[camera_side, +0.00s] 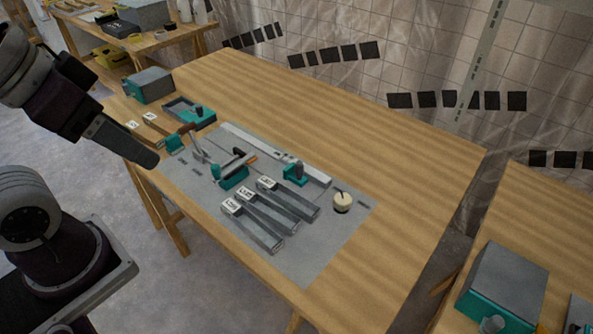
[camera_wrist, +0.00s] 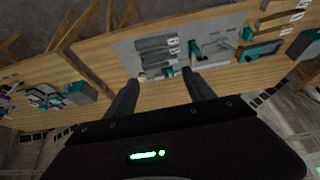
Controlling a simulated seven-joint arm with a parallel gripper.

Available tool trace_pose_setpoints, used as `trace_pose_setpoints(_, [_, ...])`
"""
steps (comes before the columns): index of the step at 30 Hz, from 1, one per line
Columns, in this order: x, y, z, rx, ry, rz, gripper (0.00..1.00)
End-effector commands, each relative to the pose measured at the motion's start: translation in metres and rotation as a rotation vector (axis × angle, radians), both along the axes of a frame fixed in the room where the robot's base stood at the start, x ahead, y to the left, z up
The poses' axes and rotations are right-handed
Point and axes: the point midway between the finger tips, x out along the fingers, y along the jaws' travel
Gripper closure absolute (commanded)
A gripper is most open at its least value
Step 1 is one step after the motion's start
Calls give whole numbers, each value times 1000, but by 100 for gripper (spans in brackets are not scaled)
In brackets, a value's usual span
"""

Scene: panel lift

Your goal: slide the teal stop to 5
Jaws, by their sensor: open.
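The teal stop (camera_side: 296,174) sits on a long pale grey rail (camera_side: 255,144) along the far side of the grey panel (camera_side: 322,240), toward the rail's right end. Scale numbers on the rail are too small to read. In the wrist view a small teal patch (camera_wrist: 168,72) beside the panel's edge appears to be the stop. My gripper (camera_side: 148,158) is high at the left, by the table's left edge and well apart from the stop. In the wrist view my gripper (camera_wrist: 161,79) has its two fingers spread with nothing between them.
On the panel are a teal-based clamp (camera_side: 232,173) with a lever, several labelled grey bars (camera_side: 265,217) and a cream knob (camera_side: 342,202). A teal tray (camera_side: 188,111) and a grey-teal box (camera_side: 149,85) stand at back left. The table's right side is bare.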

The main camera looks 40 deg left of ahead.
Motion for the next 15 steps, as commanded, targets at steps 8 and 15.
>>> trace_pose_setpoints(8, [0, 0, 0, 0, 0, 0, 38])
trace_pose_setpoints(15, [59, -1, 19, -75, 84, 128, 70])
